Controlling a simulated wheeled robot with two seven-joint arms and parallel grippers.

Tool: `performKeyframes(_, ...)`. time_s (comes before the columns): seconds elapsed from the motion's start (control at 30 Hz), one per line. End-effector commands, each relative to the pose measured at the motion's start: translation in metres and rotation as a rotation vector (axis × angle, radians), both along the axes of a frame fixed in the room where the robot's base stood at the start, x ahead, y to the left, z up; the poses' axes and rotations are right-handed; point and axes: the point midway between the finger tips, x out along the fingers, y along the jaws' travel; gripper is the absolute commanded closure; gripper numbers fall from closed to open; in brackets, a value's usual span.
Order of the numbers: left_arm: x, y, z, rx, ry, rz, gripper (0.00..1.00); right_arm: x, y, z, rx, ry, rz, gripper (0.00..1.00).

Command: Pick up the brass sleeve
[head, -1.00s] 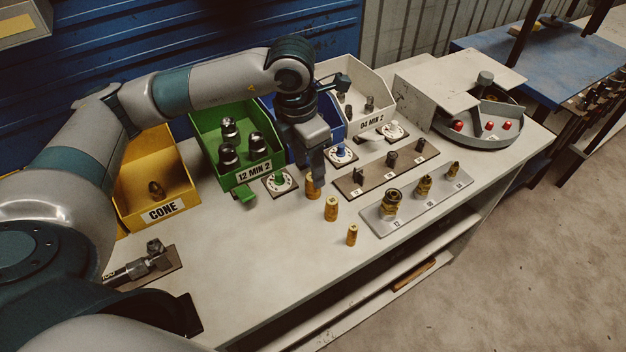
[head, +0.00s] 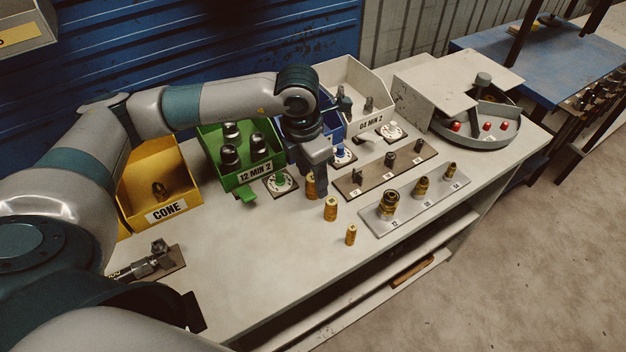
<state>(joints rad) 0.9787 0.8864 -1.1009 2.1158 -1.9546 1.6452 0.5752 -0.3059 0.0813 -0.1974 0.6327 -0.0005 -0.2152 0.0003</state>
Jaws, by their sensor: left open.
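Three brass sleeves stand upright in a row on the bench top. The back one (head: 310,188) is partly hidden by my left gripper; the middle one (head: 331,208) and the smaller front one (head: 351,235) stand clear. My left gripper (head: 321,188) points down, open, right at the back sleeve. I cannot tell whether that sleeve is between the fingers or just behind them, or whether they touch it. My right gripper is not in view.
Behind stand a yellow CONE bin (head: 166,212), a green bin (head: 256,178) and a white bin (head: 365,127). To the right are a plate with brass fittings (head: 408,216) and a round tray (head: 478,143).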

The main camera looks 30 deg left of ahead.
Motion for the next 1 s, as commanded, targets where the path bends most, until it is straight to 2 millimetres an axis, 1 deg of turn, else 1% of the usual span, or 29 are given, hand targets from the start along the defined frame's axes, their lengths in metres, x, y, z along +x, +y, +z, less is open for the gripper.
performKeyframes(0.03,-0.0003,-0.0004,-0.004,0.0,0.004,0.001,0.49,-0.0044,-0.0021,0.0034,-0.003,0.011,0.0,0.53)
performKeyframes(0.1,0.0002,-0.0006,-0.0095,0.0,0.002,0.0,0.49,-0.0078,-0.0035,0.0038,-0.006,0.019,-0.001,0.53)
performKeyframes(0.2,0.0006,-0.0008,-0.013,0.0,0.001,-0.001,0.49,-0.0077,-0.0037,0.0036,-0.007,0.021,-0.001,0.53)
performKeyframes(0.4,0.0008,-0.0009,-0.0134,-0.001,0.0,-0.001,0.49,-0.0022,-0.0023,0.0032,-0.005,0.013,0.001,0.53)
performKeyframes(0.63,0.0008,-0.0009,-0.0132,-0.001,0.0,-0.001,0.49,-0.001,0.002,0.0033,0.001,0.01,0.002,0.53)
performKeyframes(0.67,0.0008,-0.0009,-0.0132,-0.001,0.0,-0.001,0.54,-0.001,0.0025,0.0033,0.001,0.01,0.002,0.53)
performKeyframes(0.7,0.0008,-0.0009,-0.0132,-0.001,0.0,-0.001,0.64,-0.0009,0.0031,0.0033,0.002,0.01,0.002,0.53)
performKeyframes(0.77,0.0008,-0.0009,-0.0132,0.0,0.0,-0.001,0.78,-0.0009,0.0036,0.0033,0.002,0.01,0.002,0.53)
performKeyframes(0.8,0.0008,-0.0009,-0.0132,0.0,0.0,-0.001,0.87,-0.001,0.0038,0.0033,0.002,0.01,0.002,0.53)
performKeyframes(0.83,0.0008,-0.0009,-0.0131,0.0,0.0,-0.001,0.95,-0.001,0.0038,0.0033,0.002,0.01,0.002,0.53)
performKeyframes(1.0,0.0009,-0.0009,-0.0128,0.0,0.0,-0.001,0.96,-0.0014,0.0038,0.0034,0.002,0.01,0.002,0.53)
